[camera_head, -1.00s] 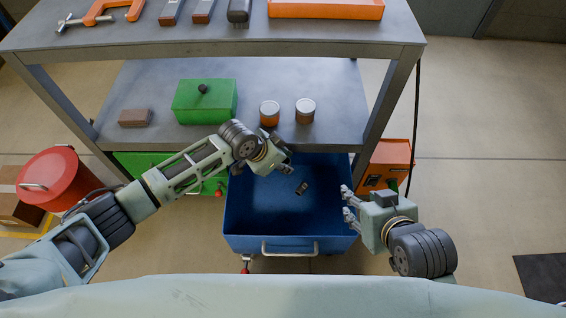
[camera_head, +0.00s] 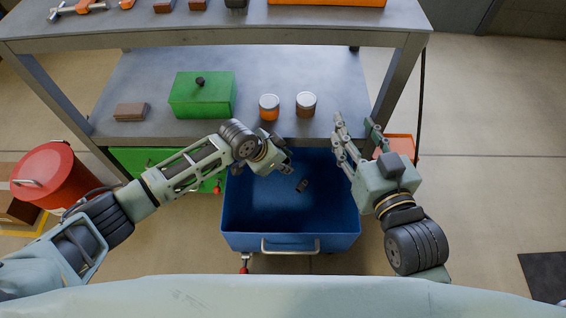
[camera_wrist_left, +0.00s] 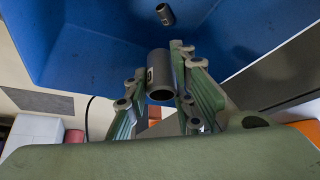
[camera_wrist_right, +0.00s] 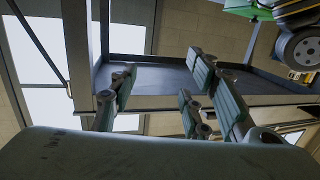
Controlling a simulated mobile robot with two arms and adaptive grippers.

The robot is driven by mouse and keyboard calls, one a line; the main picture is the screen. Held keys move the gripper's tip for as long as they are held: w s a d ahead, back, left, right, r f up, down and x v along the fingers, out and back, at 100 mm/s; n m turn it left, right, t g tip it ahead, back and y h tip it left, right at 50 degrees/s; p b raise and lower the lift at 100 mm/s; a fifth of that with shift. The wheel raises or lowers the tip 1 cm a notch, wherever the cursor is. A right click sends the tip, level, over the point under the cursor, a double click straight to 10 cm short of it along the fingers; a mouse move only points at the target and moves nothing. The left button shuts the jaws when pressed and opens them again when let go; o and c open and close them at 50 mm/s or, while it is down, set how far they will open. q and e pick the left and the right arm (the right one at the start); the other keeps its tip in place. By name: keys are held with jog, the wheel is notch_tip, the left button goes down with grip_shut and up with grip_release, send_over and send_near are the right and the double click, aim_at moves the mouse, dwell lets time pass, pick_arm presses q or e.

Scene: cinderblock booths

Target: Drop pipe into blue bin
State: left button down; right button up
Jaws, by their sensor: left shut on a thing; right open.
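A dark grey pipe (camera_wrist_left: 160,76) is held between the fingers of my left gripper (camera_wrist_left: 158,95) in the left wrist view. In the head view my left gripper (camera_head: 284,162) is over the back part of the blue bin (camera_head: 290,241), and the held pipe is mostly hidden there. Another short dark pipe (camera_head: 302,185) lies inside the bin; it also shows in the left wrist view (camera_wrist_left: 165,14). My right gripper (camera_head: 355,135) is open and empty, beyond the bin's back right corner near the shelf edge. It also shows open in the right wrist view (camera_wrist_right: 165,95).
A lower shelf (camera_head: 330,75) behind the bin holds a green box (camera_head: 203,98), two jars (camera_head: 269,107) (camera_head: 306,104) and a brown block (camera_head: 131,112). A red canister (camera_head: 55,177) stands at left. An orange box (camera_head: 402,146) is partly hidden behind my right gripper.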

pick_arm(q)
jog(key=shift+f, duration=0.2)
pick_arm(e)
jog(key=shift+w+a+r+t, duration=0.1)
jog(key=shift+r+t, duration=0.2)
jog(key=shift+r, duration=0.2)
jog(key=shift+w+a+r+t, duration=0.1)
jog(key=shift+r+t, duration=0.2)
jog(key=shift+r, duration=0.2)
pick_arm(q)
jog(key=c, duration=1.4)
grip_release()
pick_arm(e)
jog(key=shift+s, duration=0.1)
pick_arm(q)
jog(key=v, duration=1.2)
